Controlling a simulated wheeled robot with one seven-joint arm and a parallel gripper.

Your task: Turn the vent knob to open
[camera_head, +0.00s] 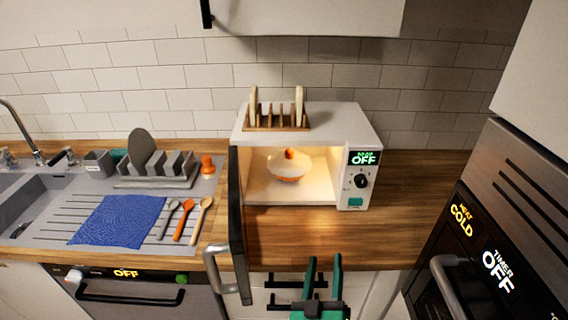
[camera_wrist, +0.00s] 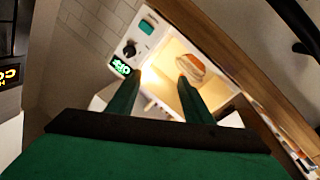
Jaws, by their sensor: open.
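No knob marked as a vent can be made out in either view. A black dial (camera_head: 361,181) sits on the microwave's control panel, below a green display reading OFF; it also shows in the wrist view (camera_wrist: 129,48). A pale round knob (camera_head: 74,276) is on the dark front panel at lower left. My gripper (camera_head: 324,262) has green fingers and is open and empty, at the bottom middle in front of the counter. In the wrist view its fingers (camera_wrist: 161,78) stand apart, with the microwave beyond them.
The white microwave (camera_head: 300,196) is lit, its door (camera_head: 238,215) open toward me on the left, holding a bowl (camera_head: 288,168). A toast rack (camera_head: 276,118) stands on top. An oven (camera_head: 490,240) reading COLD and OFF is at right. Counter right of the microwave is clear.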

